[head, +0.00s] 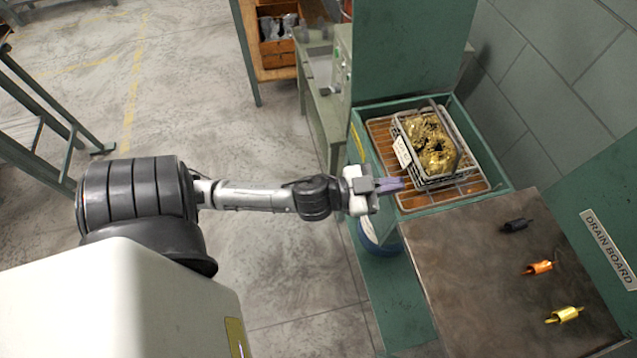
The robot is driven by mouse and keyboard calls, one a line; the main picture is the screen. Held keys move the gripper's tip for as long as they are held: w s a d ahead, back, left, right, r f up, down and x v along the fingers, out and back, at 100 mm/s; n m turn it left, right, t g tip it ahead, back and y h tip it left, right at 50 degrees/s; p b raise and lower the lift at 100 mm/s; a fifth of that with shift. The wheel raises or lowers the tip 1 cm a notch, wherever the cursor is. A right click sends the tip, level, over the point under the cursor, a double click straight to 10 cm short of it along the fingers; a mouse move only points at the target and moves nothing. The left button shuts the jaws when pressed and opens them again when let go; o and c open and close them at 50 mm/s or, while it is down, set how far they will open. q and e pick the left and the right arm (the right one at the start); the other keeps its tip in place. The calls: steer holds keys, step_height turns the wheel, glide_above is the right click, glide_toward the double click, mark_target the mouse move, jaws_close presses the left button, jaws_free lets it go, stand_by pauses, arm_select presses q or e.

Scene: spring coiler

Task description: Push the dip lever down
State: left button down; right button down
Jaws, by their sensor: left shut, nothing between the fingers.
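My left arm reaches in from the left, and its gripper (390,185) is shut and empty. The fingertips are at the left front edge of a green tank (503,178), beside the wire basket (461,180) in it. The basket holds gold-coloured pieces (433,145) and has a small white label on its left side. It rests on a wire rack (415,201) in the tank. I cannot clearly make out a dip lever; the gripper may hide part of it. I cannot tell whether the fingers touch anything. My right gripper is not in view.
A brown drain board (455,265) at the right bears a dark piece (516,225), an orange piece (538,267) and a yellow piece (564,315). A blue-rimmed container (378,238) stands below my gripper. A green machine (405,45) rises behind the tank. Open floor lies left.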

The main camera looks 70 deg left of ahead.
arm_select(q)
steer(key=s+d+r+m+g+h+p, duration=0.3)
steer(key=d+r+m+g+h, duration=0.2)
steer(key=r+m+g+h, duration=0.6)
steer(key=s+a+f+m+g+y, duration=0.1)
steer(key=a+f+g+y, duration=0.2)
steer(key=a, duration=0.3)
steer(key=s+a+f+g+y+p, duration=0.1)
steer(key=s+a+f+g+y, duration=0.1)
steer(key=a, duration=0.4)
steer(key=s+a+f+m+g+y, duration=0.1)
steer(key=s+a+f+g+y, duration=0.1)
steer(key=a+f+g+y, duration=0.2)
steer(key=shift+a+m+g+y, duration=0.3)
steer(key=shift+a+g+y, duration=0.55)
steer(key=shift+y, duration=0.25)
steer(key=s+b+x, duration=0.1)
steer(key=b+x, duration=0.1)
steer(key=x, duration=1.1)
steer(key=shift+s+a+f, duration=0.25)
steer(key=shift+s+a, duration=0.05)
